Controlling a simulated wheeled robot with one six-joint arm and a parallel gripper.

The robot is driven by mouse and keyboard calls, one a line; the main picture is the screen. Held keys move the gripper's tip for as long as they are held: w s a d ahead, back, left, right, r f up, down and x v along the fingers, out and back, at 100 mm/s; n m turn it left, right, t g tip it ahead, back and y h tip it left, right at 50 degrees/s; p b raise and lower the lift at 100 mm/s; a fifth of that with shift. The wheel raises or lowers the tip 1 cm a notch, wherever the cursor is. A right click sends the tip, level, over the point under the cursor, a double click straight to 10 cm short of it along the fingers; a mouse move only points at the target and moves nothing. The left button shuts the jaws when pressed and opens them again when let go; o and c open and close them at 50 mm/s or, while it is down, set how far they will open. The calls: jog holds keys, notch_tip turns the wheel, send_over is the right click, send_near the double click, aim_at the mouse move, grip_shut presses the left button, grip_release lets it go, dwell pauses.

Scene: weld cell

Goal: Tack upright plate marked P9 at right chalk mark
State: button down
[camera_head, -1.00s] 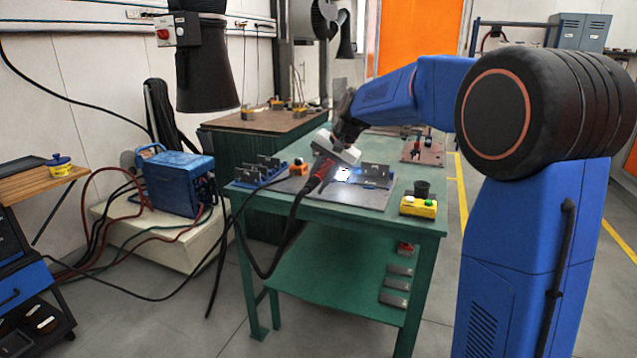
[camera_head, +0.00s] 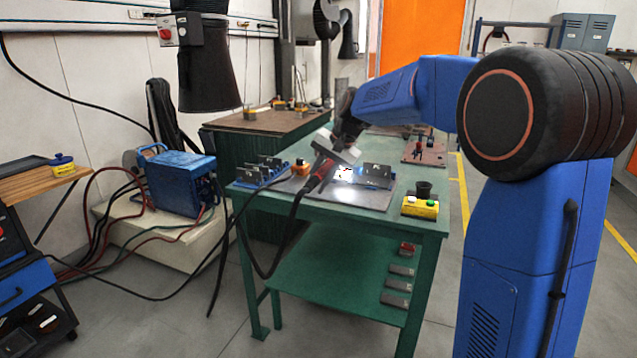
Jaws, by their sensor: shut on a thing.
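My gripper (camera_head: 326,160) is over the near green table and shut on a welding torch (camera_head: 321,174) with a red part and a black cable. The torch points down at a grey base plate (camera_head: 362,198) lying on the table. A bright white glow (camera_head: 345,173) shows on the base plate near the torch tip. An upright grey plate (camera_head: 378,170) stands just right of the glow. I cannot read any P9 marking or make out a chalk mark. The torch tip and its contact are too small and bright to tell.
A blue rack with grey plates (camera_head: 262,172) stands at the table's left, beside an orange block (camera_head: 301,167). The torch cable hangs over the front edge towards a blue welding machine (camera_head: 180,182).

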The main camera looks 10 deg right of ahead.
notch_tip(320, 180, up, 10)
jog(key=s+a, duration=0.1)
jog(key=s, duration=0.1)
jog(key=shift+s+a+f, duration=0.25)
jog(key=shift+a, duration=0.15)
dwell(1.0)
